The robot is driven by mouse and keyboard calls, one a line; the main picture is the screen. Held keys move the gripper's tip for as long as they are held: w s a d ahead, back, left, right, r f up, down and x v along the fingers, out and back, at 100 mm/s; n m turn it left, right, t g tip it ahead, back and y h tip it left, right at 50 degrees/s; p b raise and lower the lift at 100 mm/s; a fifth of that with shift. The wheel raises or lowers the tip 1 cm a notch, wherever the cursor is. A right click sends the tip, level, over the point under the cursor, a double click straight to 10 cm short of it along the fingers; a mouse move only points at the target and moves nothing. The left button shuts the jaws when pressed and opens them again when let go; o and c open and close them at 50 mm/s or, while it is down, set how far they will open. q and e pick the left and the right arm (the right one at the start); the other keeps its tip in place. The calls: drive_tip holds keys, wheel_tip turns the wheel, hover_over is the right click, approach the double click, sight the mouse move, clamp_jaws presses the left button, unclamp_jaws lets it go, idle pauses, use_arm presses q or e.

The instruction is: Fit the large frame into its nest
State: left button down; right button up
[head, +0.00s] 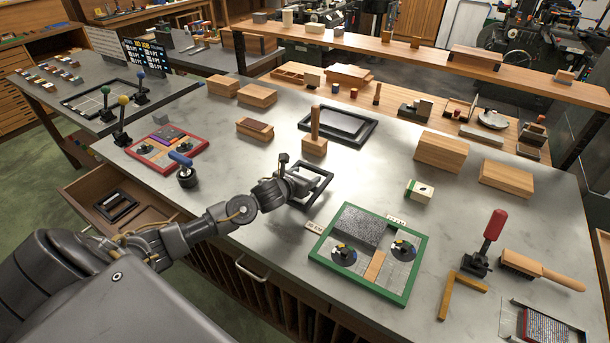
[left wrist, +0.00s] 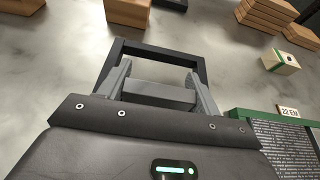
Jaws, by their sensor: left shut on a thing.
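A black, open rectangular frame (head: 325,191) is in my left gripper (head: 302,182), over the middle of the grey worktop. In the left wrist view the frame (left wrist: 160,53) reaches out beyond the fingers of the left gripper (left wrist: 160,85). The fingers are shut on its near part, which they partly hide. I cannot tell whether the frame touches the worktop. An open wooden drawer (head: 150,207) at the left holds smaller dark frame shapes (head: 117,205). A black rectangular tray (head: 338,125) lies farther back on the worktop. I cannot tell which is the nest. My right gripper is not in view.
A green-rimmed type forme (head: 418,262) lies right of the gripper, and a red-rimmed one (head: 133,150) to the left. A wooden-handled block (head: 315,140) stands just behind the gripper. Wooden blocks (head: 440,151) and a brush (head: 540,268) occupy the right side.

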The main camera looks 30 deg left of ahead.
use_arm(q)
drive_tip(key=shift+w+f+p, duration=0.1)
drive_tip(key=shift+f+p, duration=0.5)
drive_tip(key=shift+f, duration=0.65)
drive_tip(key=shift+f, duration=0.15)
drive_tip(key=c, duration=0.6)
unclamp_jaws()
drive_tip(key=shift+f, duration=0.2)
drive_tip(key=shift+o, duration=1.4)
drive_tip(key=shift+s+r, duration=0.1)
drive_tip(key=shift+s, duration=0.1)
drive_tip(key=shift+s, duration=0.1)
